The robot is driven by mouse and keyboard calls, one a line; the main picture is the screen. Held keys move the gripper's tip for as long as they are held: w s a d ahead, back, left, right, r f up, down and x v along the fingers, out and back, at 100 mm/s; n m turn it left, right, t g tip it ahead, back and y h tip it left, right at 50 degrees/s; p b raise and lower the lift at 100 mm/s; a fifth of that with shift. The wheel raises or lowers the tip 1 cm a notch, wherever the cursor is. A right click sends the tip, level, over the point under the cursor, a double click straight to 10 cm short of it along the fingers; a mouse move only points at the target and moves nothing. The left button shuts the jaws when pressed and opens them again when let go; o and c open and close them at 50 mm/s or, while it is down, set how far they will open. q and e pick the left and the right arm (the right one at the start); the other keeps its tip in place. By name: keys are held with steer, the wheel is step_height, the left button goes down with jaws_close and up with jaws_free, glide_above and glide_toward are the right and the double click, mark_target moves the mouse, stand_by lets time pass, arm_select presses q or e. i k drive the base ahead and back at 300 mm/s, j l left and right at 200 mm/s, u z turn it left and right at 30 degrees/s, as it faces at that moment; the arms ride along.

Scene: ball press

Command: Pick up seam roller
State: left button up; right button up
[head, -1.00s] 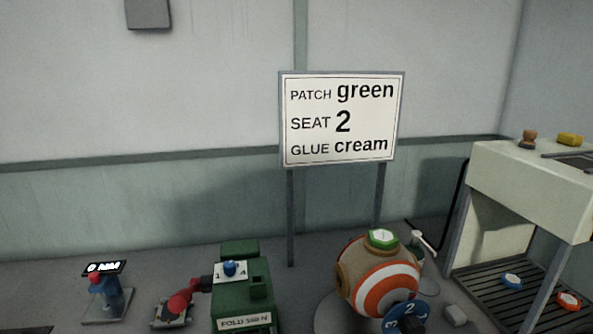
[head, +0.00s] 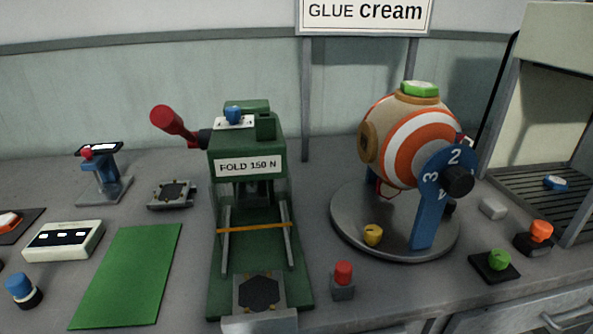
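I cannot pick out the seam roller for certain. A small pale part (head: 467,140) shows at the right edge of the striped ball (head: 411,139), mostly hidden behind the ball and its blue numbered arm (head: 433,205); I cannot tell what it is. The ball sits on a round grey base (head: 345,222) with a green piece (head: 419,89) on top. Neither of my grippers is in view.
A green press (head: 259,195) with a red-knobbed lever (head: 168,119) stands left of the ball. A green mat (head: 128,275) lies left of it. A red button (head: 343,278) stands between press and ball.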

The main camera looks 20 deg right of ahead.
mark_target(536, 242)
steer(key=z, duration=1.85)
